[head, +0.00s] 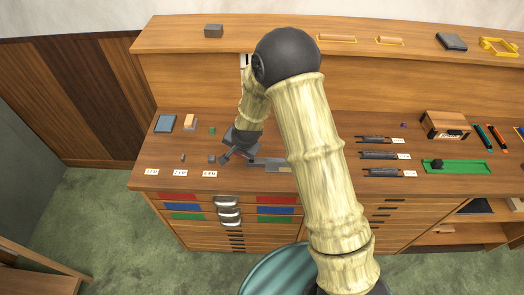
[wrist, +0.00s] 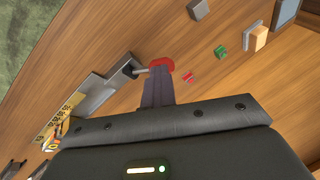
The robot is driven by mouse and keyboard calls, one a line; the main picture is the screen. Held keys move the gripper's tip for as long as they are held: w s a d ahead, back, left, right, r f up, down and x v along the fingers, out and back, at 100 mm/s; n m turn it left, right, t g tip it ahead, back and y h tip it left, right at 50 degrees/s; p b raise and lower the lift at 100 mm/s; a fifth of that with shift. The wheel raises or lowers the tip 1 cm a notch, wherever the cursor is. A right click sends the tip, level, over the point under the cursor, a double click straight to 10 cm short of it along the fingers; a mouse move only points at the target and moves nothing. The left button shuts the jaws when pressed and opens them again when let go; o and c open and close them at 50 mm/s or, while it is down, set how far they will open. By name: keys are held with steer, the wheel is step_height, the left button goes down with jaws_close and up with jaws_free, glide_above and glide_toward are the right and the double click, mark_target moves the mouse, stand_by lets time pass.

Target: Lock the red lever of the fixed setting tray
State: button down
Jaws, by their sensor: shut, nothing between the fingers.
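The setting tray (head: 272,164) is a grey metal piece on the wooden desk top, partly hidden behind my arm. It also shows in the wrist view (wrist: 100,93), running down to the left. Its red lever end (wrist: 162,64) sits on a short metal rod at the tray's near end, just past my fingertips. My gripper (head: 226,158) is low over the desk at the tray's left end. In the wrist view its dark fingers (wrist: 157,84) are shut and empty, and they overlap the lower side of the red end. I cannot tell whether they touch it.
A grey block (wrist: 198,9), a green block (wrist: 221,52) and a small red piece (wrist: 188,78) lie close by. White label cards (head: 180,173) line the front left edge. Dark composing sticks (head: 380,155) and a green tray (head: 455,168) lie to the right.

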steer(key=shift+s+a, duration=0.1)
stand_by(0.3)
steer(key=a+v, duration=0.2)
steer(key=v, duration=1.1)
steer(key=shift+s+d+b, duration=0.25)
steer(key=shift+d+b, duration=0.05)
steer(key=s+d+r+n+g+h, duration=0.1)
steer(key=s+d+r+n, duration=0.1)
steer(key=s+d, duration=0.5)
steer(key=s+d+r+n+g+h, duration=0.1)
steer(key=s+d+r+n, duration=0.1)
steer(key=s+d, duration=0.6)
steer(key=d+n, duration=0.1)
steer(key=d, duration=0.3)
steer(key=shift+n, duration=0.4)
